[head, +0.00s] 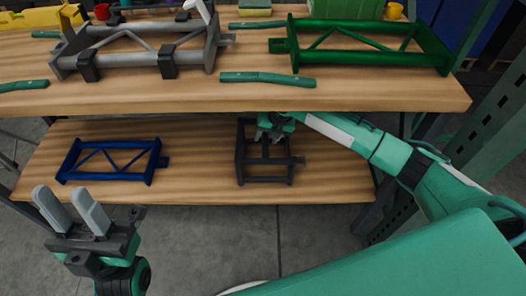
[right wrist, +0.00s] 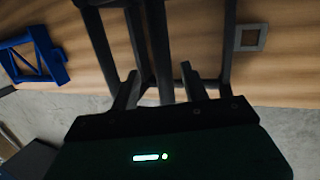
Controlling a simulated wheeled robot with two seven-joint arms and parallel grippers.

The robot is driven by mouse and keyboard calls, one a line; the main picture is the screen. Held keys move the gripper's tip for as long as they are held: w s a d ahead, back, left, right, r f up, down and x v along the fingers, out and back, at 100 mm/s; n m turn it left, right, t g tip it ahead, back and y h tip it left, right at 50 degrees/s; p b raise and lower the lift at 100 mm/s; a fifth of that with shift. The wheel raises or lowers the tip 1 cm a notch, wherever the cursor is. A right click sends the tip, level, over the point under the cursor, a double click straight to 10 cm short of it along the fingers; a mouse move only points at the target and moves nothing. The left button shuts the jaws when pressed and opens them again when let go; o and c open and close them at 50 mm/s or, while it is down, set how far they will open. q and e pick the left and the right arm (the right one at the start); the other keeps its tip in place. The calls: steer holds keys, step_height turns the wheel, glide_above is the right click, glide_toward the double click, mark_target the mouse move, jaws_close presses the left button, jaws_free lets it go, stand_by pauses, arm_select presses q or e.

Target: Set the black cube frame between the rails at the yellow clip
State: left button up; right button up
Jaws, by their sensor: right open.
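The black cube frame (head: 240,165) stands on the lower shelf, right of its middle. My right gripper (head: 268,130) is over its upper back part; in the right wrist view the open fingers (right wrist: 160,85) are on either side of a dark bar of the frame (right wrist: 159,40). Whether they touch the bar cannot be told. My left gripper (head: 64,195) is open and empty in front of the lower shelf's left end. Teal rails (head: 268,79) lie on the upper shelf, with another rail (head: 22,85) at left. I cannot tell which yellow thing is the clip.
A blue frame (head: 110,162) lies on the lower shelf (head: 205,190) at left; it also shows in the right wrist view (right wrist: 35,55). A grey strapped frame (head: 140,50) and a green frame (head: 360,45) occupy the upper shelf (head: 400,92). A yellow cup (head: 394,11) stands behind.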

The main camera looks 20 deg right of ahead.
steer(key=x, duration=0.1)
steer(key=b+x, duration=0.1)
steer(key=x, duration=0.1)
steer(key=b+x, duration=0.1)
steer(key=x, duration=0.1)
steer(key=shift+w+d+f, duration=0.15)
steer(key=shift+w+d, duration=0.15)
steer(key=shift+w, duration=0.05)
steer(key=shift+f, duration=0.25)
stand_by(0.3)
jaws_close()
stand_by(1.2)
steer(key=shift+r, duration=0.1)
